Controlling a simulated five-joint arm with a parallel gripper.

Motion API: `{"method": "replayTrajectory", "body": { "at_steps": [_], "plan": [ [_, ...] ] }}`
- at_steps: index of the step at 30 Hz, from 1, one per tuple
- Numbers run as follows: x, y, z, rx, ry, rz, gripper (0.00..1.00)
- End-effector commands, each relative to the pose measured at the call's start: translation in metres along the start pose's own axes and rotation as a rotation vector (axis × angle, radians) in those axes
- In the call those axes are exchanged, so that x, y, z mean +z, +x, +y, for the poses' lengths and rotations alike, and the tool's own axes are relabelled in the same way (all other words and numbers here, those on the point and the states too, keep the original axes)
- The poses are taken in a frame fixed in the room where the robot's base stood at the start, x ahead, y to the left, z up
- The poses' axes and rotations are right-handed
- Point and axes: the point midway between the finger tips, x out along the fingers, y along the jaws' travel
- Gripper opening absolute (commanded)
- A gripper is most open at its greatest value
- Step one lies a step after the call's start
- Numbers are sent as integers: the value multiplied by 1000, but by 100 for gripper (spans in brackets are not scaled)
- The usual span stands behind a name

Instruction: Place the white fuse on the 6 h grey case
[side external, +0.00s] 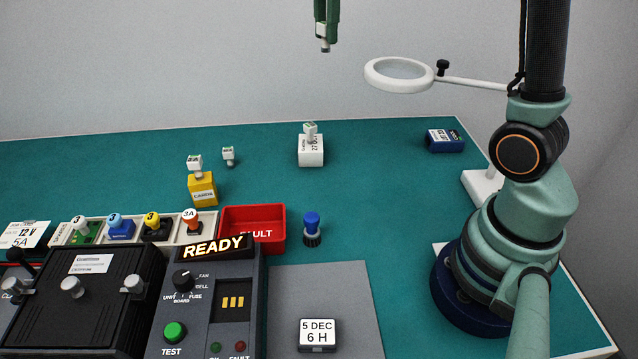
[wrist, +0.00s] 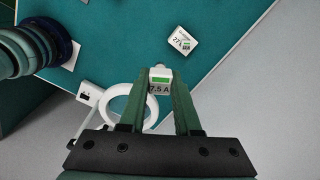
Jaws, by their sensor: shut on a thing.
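My gripper (side external: 326,45) is high above the bench at the top of the side view, shut on a small white fuse (side external: 321,31) with its metal end pointing down. In the wrist view my gripper (wrist: 160,78) has the white fuse (wrist: 160,87), marked 7.5 A with a green window, between its fingertips. The 6 h grey case (side external: 318,337), labelled 5 DEC 6 H, sits at the front on a grey mat, with nothing on its top. It is far below and nearer the camera than my gripper, and is not in the wrist view.
A white case (side external: 311,155) and a yellow case (side external: 203,192) each carry a white fuse. Another white fuse (side external: 228,155) stands on the bench. A ring magnifier (side external: 398,74) juts from the right. A red FAULT tray (side external: 252,207) and blue fuse (side external: 312,226) stand behind the grey mat (side external: 345,285).

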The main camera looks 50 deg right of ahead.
Motion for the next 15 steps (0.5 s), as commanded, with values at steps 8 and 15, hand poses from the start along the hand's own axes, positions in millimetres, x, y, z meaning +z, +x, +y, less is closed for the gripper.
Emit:
{"method": "replayTrajectory", "body": {
  "at_steps": [8, 15],
  "plan": [
    [116, -2, 70, -2, -319, 0, 0],
    [182, 0, 152, -1, -583, 0, 0]
  ]
}}
